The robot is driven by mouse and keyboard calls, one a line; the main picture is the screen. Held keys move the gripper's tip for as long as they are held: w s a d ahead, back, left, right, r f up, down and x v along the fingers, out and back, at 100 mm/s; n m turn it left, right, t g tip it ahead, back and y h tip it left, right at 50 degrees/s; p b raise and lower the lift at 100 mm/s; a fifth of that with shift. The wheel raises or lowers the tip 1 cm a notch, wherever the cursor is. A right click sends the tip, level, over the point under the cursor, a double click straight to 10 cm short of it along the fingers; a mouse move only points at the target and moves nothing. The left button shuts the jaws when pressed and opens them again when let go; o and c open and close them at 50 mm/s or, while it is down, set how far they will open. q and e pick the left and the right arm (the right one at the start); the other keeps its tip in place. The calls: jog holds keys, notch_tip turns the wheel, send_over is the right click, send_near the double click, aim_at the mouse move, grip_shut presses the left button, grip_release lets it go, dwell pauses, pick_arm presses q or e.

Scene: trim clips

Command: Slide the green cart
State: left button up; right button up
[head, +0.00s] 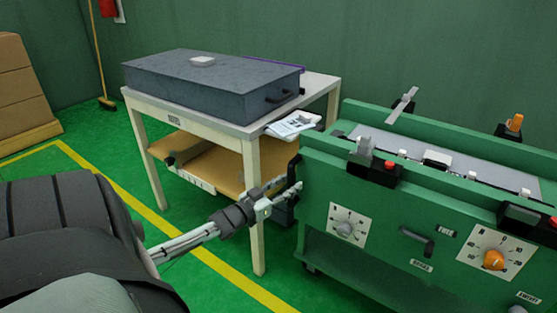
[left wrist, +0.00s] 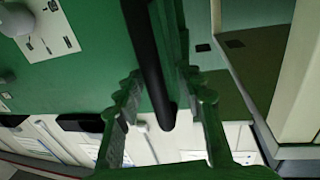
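The green cart (head: 390,215) stands at the right in the head view, with dials on its side panel and a grey top strip. A black bar (left wrist: 153,60), which looks like the cart's end handle, crosses the left wrist view. My left gripper (head: 291,193) is at the cart's left end in the head view. In the left wrist view its two fingers (left wrist: 160,90) are spread, one on each side of the bar, with a gap visible on the right side. Whether the left finger touches the bar cannot be told. My right gripper is not in view.
A white-legged table (head: 257,210) stands just left of the cart, bearing a grey case (head: 205,90) and a lower brown shelf (head: 215,165). Cardboard boxes (head: 20,90) and a broom (head: 103,80) are at the far left. Yellow lines (head: 135,205) mark the green floor.

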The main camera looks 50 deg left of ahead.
pick_arm(q)
jog(key=s, duration=1.1)
jog(key=shift+s+d, duration=0.2)
jog(key=shift+s, duration=0.1)
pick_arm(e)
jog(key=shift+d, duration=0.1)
pick_arm(q)
jog(key=s+d+f+g+y, duration=0.1)
jog(key=s+d+f+g, duration=0.1)
jog(key=d+f+g, duration=0.75)
jog(key=s+d+f+m+g, duration=0.1)
jog(key=s+d+f+g, duration=0.1)
jog(key=s+d, duration=0.3)
jog(key=s+d+f+m+g, duration=0.1)
jog(key=s+d+f+g, duration=0.2)
jog(key=d, duration=0.7)
notch_tip(320, 180, down, 3)
jog(key=shift+s+d+r+p, duration=0.2)
jog(key=shift+s+d+p, duration=0.15)
jog(key=shift+s, duration=0.9)
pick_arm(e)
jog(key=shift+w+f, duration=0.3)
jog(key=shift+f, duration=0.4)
pick_arm(q)
jog(key=shift+g, duration=0.25)
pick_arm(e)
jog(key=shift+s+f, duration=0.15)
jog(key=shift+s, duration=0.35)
